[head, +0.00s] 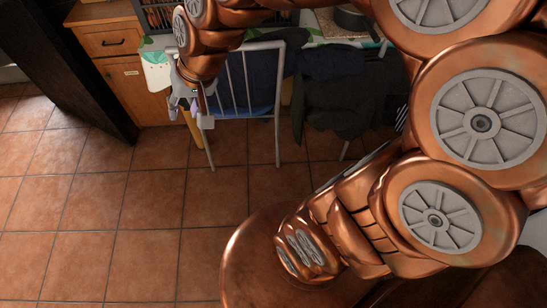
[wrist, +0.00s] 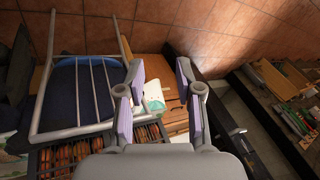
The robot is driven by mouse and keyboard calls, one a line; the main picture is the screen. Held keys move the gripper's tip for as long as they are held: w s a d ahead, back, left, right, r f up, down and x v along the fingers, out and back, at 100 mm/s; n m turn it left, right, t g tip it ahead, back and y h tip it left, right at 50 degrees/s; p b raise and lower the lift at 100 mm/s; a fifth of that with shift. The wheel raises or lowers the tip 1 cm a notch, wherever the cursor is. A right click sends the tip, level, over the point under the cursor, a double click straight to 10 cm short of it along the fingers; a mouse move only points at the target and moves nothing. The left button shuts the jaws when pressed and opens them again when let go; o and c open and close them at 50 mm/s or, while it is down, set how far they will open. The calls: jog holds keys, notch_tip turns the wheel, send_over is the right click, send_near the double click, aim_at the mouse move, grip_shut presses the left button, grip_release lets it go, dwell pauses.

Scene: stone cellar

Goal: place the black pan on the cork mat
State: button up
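My gripper (head: 187,106) hangs in front of the table's left end, beside a metal-framed chair. In the wrist view my gripper (wrist: 159,72) has its two fingers spread apart, with nothing between them. A dark round vessel (head: 352,18) stands on the table at the top of the head view, partly cut off by my arm. It may be the black pan, but I cannot tell for sure. It is well to the right of my gripper.
A metal-framed chair (head: 232,85) with blue cloth stands against the patterned tablecloth (head: 156,72). Dark clothing (head: 345,105) hangs to its right. A wooden drawer cabinet (head: 112,42) and a dark post (head: 75,70) are at left. The tiled floor (head: 90,220) in front is clear.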

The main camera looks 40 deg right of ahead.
jog(key=s+d+f+n+g+h, duration=0.1)
jog(key=s+d+g, duration=0.1)
jog(key=s, duration=0.8)
jog(key=s+d+f+n+g+h, duration=0.1)
jog(key=s+d, duration=0.4)
jog(key=s, duration=0.5)
jog(key=n+g+h, duration=0.1)
jog(key=g, duration=0.1)
jog(key=shift+s+f+g, duration=0.15)
jog(key=shift+s+g, duration=0.15)
jog(key=shift+s, duration=0.1)
notch_tip(320, 180, up, 5)
jog(key=p, duration=0.5)
